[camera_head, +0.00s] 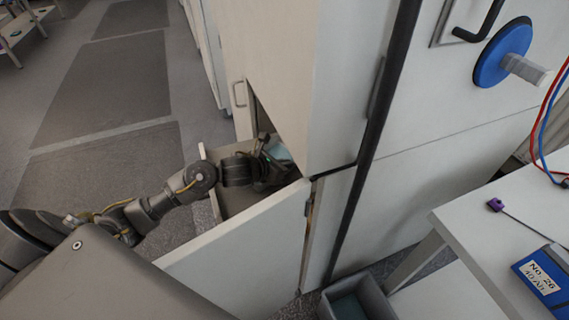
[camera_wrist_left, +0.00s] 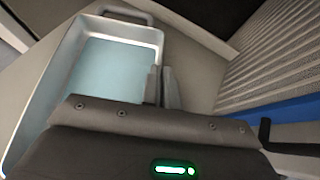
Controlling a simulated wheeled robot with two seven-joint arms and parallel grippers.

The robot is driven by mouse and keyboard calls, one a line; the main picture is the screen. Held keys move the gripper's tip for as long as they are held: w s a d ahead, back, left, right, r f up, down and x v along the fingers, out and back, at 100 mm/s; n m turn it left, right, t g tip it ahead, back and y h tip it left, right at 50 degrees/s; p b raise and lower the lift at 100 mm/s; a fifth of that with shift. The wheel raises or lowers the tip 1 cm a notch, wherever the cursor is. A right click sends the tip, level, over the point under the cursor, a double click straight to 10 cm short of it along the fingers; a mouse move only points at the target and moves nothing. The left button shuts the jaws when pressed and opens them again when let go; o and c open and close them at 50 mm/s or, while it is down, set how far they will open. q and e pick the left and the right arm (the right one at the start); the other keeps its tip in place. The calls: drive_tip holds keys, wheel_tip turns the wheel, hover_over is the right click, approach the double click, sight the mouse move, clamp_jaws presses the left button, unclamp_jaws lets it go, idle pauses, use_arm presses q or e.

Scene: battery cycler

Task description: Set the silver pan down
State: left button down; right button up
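The silver pan (camera_wrist_left: 154,38) is a rectangular tray with raised walls, a loop handle at its far end and a pale blue inside. It fills the left of the left wrist view; a small pale blue part of it (camera_head: 279,152) shows in the head view. My left gripper (camera_head: 270,160) is inside the low open cabinet compartment, at the pan. In the left wrist view its two fingers (camera_wrist_left: 161,86) are close together on either side of the pan's right wall and look shut on it. The pan's underside is hidden. My right gripper is out of view.
An open cabinet door (camera_head: 240,255) stands in front of the compartment. In the left wrist view, a ribbed grey panel (camera_wrist_left: 270,60) with a blue strip is close at right. A grey bin (camera_head: 385,300) and a white table (camera_head: 480,225) are at lower right.

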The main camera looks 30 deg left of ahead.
sight(258, 186)
use_arm(q)
drive_tip(key=c, duration=2.1)
unclamp_jaws()
drive_tip(key=o, duration=0.4)
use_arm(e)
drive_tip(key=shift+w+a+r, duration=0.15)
use_arm(q)
drive_tip(key=shift+r, duration=0.1)
